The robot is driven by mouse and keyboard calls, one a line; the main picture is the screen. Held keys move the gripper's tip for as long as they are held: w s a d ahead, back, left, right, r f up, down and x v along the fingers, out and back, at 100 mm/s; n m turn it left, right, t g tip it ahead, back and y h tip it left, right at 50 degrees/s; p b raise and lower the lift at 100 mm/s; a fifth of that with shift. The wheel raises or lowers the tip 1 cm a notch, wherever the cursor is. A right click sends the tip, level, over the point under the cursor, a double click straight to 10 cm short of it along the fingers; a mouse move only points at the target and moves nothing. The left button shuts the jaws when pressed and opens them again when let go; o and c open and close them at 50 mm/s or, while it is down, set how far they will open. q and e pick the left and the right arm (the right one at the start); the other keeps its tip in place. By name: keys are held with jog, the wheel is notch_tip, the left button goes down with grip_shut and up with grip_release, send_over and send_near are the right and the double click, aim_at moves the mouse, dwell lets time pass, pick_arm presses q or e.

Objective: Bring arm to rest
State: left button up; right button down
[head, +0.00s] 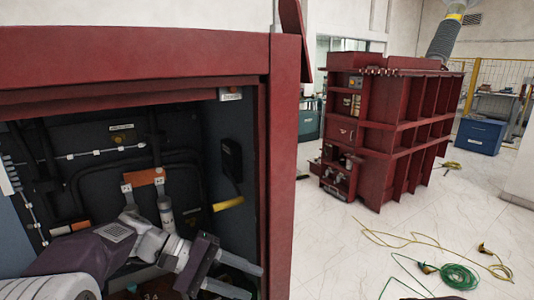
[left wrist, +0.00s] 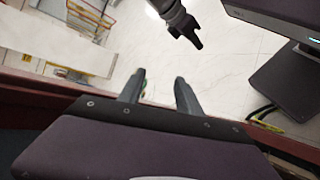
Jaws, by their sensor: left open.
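My left gripper (head: 256,283) is at the lower right of the red cabinet's opening, in front of its right frame post. Its two grey fingers are apart with nothing between them. In the left wrist view the open left gripper (left wrist: 160,82) has pale floor behind it and a red edge just below. A grey arm end with a dark forked tip, which looks like my right gripper (left wrist: 190,30), hangs at the top of that view. Its jaw opening is too small to judge. The head view does not show it.
The red cabinet (head: 284,150) holds a white cylinder (head: 166,212), an orange block (head: 145,177) and a yellow-ended handle (head: 228,203). A red transformer (head: 400,120) stands behind right. Yellow and green cables (head: 455,272) lie on the floor. Open floor lies right of the cabinet.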

pick_arm(q)
jog(key=s+a+f+m+g+y+p, duration=0.2)
jog(key=s+f+y, duration=0.5)
jog(key=s+f, duration=0.35)
jog(key=a+f+m+t+y, duration=0.2)
jog(key=a+f+y, duration=0.3)
jog(key=a+f, duration=0.4)
jog(key=shift+w+a+t, duration=0.45)
jog(key=shift+a+t, duration=0.15)
jog(key=shift+a, duration=0.5)
pick_arm(e)
notch_tip(320, 180, up, 3)
jog(key=shift+s+r, duration=0.1)
pick_arm(q)
jog(key=shift+s, duration=0.1)
pick_arm(e)
jog(key=shift+a, duration=0.1)
pick_arm(q)
jog(key=shift+a, duration=0.1)
